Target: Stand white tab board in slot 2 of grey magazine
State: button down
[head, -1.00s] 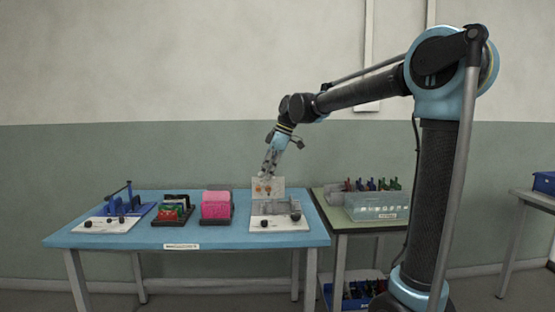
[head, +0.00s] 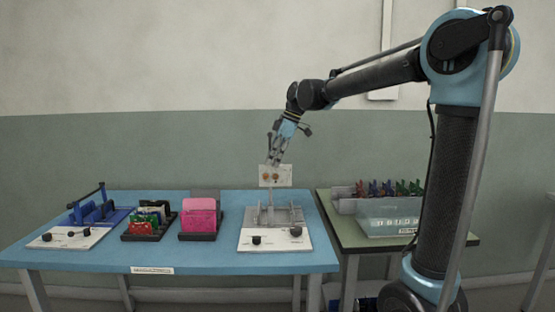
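A white board (head: 283,177) with orange-brown round marks hangs upright from my gripper (head: 274,163). My fingers meet its top edge and appear shut on it, though the contact is small in view. The board is above and behind a grey fixture (head: 285,217) with upright plates on a white base with dark knobs. A narrow grey upright shows just below the board; I cannot tell whether they touch. I cannot tell for certain which holder is the grey magazine, and slot numbers are not readable.
On the blue table (head: 215,256) stand a blue fixture (head: 97,214), a black rack (head: 141,237) of coloured boards and a pink block (head: 199,216) in a black holder. A clear bin (head: 388,217) and a grey rack with coloured pieces stand on the green table (head: 345,229).

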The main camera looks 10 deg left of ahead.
aim_at(274, 183)
jog(key=shift+a+f, duration=0.1)
jog(key=shift+f, duration=0.25)
jog(key=shift+w+f, duration=0.1)
jog(key=shift+f, duration=2.9)
jog(key=shift+f, duration=0.3)
jog(key=shift+f, duration=0.15)
jog(key=shift+f, duration=0.75)
jog(key=shift+f, duration=0.15)
jog(key=shift+f, duration=0.7)
